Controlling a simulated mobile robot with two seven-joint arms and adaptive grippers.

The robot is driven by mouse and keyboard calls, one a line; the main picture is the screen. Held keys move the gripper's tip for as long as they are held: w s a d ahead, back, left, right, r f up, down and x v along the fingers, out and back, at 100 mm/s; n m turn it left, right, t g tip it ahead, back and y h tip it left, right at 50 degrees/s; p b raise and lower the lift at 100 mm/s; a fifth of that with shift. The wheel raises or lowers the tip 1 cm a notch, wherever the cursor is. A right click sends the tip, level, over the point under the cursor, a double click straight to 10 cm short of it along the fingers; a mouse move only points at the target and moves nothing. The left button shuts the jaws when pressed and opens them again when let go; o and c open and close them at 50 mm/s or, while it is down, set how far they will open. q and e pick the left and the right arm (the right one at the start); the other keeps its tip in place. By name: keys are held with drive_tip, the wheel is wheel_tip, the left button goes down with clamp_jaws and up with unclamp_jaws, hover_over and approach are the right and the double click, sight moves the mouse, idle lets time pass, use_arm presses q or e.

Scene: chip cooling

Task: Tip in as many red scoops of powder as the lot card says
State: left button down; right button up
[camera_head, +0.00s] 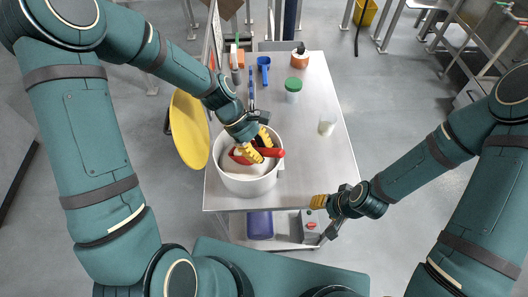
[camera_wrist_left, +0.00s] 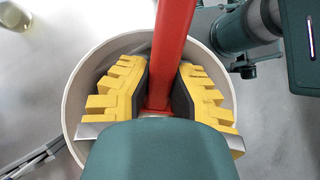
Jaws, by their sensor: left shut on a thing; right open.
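My left gripper (camera_head: 258,150) is shut on the red scoop (camera_head: 272,153). It holds the scoop at the white tub (camera_head: 248,187), which stands at the near left of the steel table. In the left wrist view the scoop's red handle (camera_wrist_left: 172,50) runs between the yellow fingers, with the tub's rim (camera_wrist_left: 68,105) around them. Pale powder seems to show inside the tub. The scoop's bowl is partly hidden, so I cannot tell its load. My right gripper (camera_head: 322,203) is open and empty, off the table's near right corner. I cannot make out a lot card.
A blue scoop (camera_head: 264,66), a green-lidded jar (camera_head: 293,87), a brown container (camera_head: 299,60) and a small cup (camera_head: 326,126) stand on the table (camera_head: 318,165). A yellow disc (camera_head: 188,130) is left of the tub. A blue bin (camera_head: 260,224) sits below. The table's right half is mostly clear.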

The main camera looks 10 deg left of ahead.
sight(280, 151)
use_arm(q)
drive_tip(key=shift+s+d+r+t+y+p, duration=0.2)
drive_tip(key=shift+d+r+y+p, duration=0.35)
drive_tip(key=shift+r+p, duration=1.15)
drive_tip(key=shift+s+d+r+t+y+p, duration=0.2)
drive_tip(key=shift+d+r+y+p, duration=0.35)
drive_tip(key=shift+r+p, duration=1.15)
drive_tip(key=shift+s+d+r+t+y+p, duration=0.25)
drive_tip(key=shift+r+y+p, duration=0.45)
drive_tip(key=shift+r+p, duration=1)
drive_tip(key=shift+d+p, duration=0.35)
drive_tip(key=shift+p, duration=0.1)
drive_tip(key=shift+s+d+r+y, duration=0.1)
drive_tip(key=shift+d+r+y, duration=0.05)
drive_tip(key=shift+d+y, duration=0.15)
drive_tip(key=shift+s+d+r+t+y, duration=0.2)
drive_tip(key=shift+d+r+y, duration=0.1)
drive_tip(key=shift+d+r, duration=0.25)
drive_tip(key=shift+s+d+r+t+y, duration=0.2)
drive_tip(key=shift+d+r+y, duration=0.1)
drive_tip(key=shift+d+r, duration=0.2)
